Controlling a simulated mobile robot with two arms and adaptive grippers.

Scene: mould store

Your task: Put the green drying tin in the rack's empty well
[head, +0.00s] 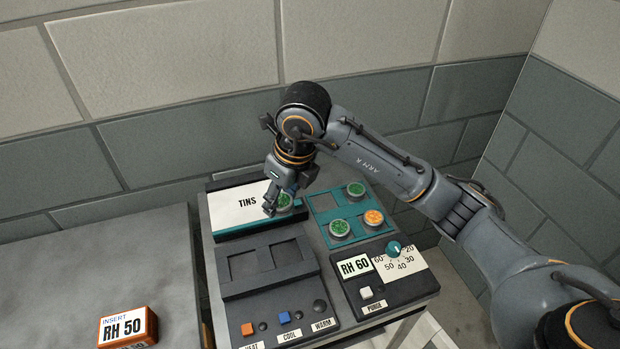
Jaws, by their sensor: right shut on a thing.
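My right gripper (277,198) points down over the white TINS board and is shut on a green drying tin (286,203). Its fingers partly cover this tin, and I cannot tell whether the tin touches the board. The teal rack (318,192) is just to the right of it. One green tin (356,188) is in the rack's back right well, another green tin (339,228) in the front left and an orange tin (373,216) in the front right. The back left well (325,204) is empty. My left gripper is out of view.
The TINS board (240,208) has a teal front edge. In front are a dark unit (268,290) with two square recesses and coloured buttons, and an RH 60 panel (400,290) with a teal knob (393,249). An orange RH 50 insert (128,328) lies on the grey left table.

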